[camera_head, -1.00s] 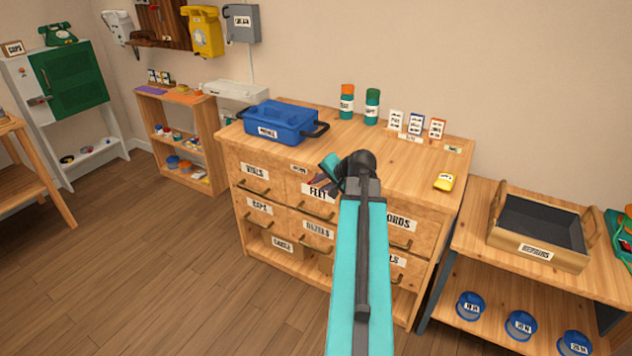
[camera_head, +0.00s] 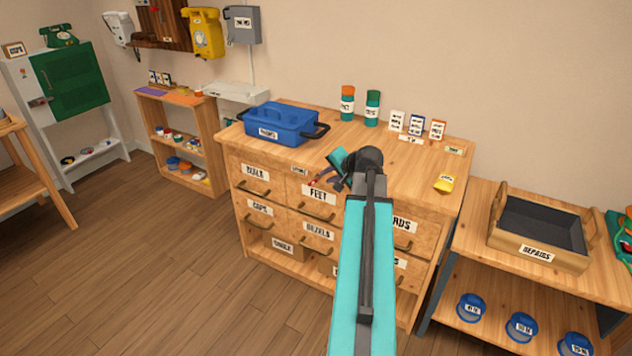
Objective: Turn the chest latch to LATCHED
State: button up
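The wooden chest of drawers (camera_head: 278,206) stands in the middle, with labelled drawers and dark pull handles. A small plate with unreadable text (camera_head: 298,170) is on its upper front edge. Just right of the plate, a small red part (camera_head: 313,182) shows at the chest front; it may be the latch, but its setting cannot be read. My gripper (camera_head: 327,181) is close to this red part, at the upper middle of the chest front. The gripper's dark fingers are small and partly overlapped by my wrist, so contact and opening cannot be told.
On the chest top are a blue toolbox (camera_head: 281,124), two bottles (camera_head: 347,106), several small cards and a yellow object (camera_head: 444,184). A low shelf with a repairs tray (camera_head: 536,240) stands at right. The floor (camera_head: 150,270) at front left is clear.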

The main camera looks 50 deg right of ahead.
aim_at(316, 180)
jog(key=x, duration=1.1)
jog(key=shift+w+d+f, duration=0.1)
jog(key=shift+w+f, duration=0.05)
grip_shut()
